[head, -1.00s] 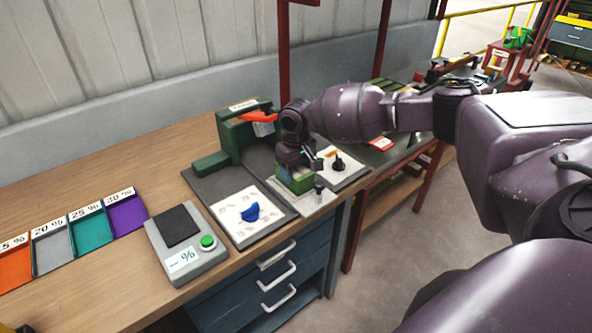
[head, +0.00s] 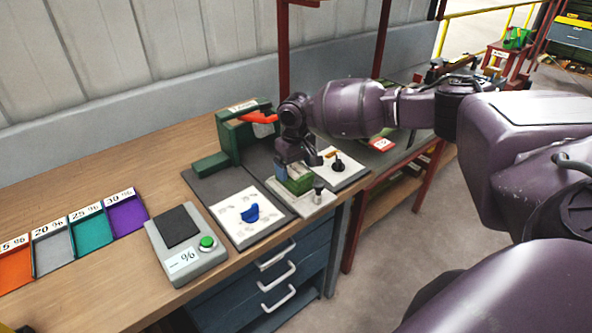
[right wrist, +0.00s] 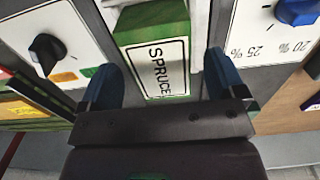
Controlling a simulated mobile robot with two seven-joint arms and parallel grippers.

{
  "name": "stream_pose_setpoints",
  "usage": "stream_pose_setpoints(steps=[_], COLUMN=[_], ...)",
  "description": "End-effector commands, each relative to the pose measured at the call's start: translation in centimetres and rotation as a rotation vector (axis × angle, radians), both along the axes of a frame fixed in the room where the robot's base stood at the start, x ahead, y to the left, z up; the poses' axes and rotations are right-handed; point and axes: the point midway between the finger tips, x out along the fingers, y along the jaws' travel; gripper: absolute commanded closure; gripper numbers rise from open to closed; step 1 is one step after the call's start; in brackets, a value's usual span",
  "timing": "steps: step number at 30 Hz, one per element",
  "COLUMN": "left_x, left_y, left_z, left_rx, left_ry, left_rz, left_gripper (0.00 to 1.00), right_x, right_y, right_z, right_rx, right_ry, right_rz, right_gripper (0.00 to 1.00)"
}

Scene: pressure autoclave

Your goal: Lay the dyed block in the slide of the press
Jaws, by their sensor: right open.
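A green block (head: 298,186) sits on a pale plate (head: 312,206) that has a small dark-topped knob at its front corner. In the right wrist view the block (right wrist: 152,22) bears a white label reading SPRUCE. My right gripper (head: 295,164) is just above the block. Its blue fingers stand open on either side of the block's near end, with gaps between. A green press-like machine (head: 232,136) with a red lever stands behind and to the left. I cannot tell whether the pale plate is its slide. My left gripper is not in view.
A white panel with a blue knob (head: 250,213) lies left of the block, and one with a black knob (head: 338,164) lies right. A grey scale-like device (head: 186,245) and colored trays (head: 90,232) lie farther left. The wooden bench between the trays and wall is clear.

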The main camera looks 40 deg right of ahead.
Motion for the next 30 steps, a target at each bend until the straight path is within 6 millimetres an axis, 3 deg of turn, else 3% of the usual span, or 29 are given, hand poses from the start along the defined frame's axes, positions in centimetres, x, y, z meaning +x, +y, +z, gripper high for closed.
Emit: stream_pose_setpoints(steps=[9,15,21,30], left_x=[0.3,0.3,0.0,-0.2], left_y=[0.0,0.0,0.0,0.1], left_z=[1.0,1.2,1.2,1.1], left_rx=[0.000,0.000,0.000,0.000], left_ry=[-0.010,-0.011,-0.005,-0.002], left_rz=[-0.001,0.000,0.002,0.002], left_gripper=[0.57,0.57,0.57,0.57], right_x=[0.1,0.0,0.0,0.0], right_y=[0.0,0.0,0.0,0.0], right_z=[6.4,9.2,10.4,10.5], right_rx=[-0.001,0.000,0.000,-0.001], right_ry=[-0.004,-0.002,-0.001,-0.001], right_rz=[0.001,0.001,0.001,0.001], right_gripper=[0.11,0.11,0.11,0.11])
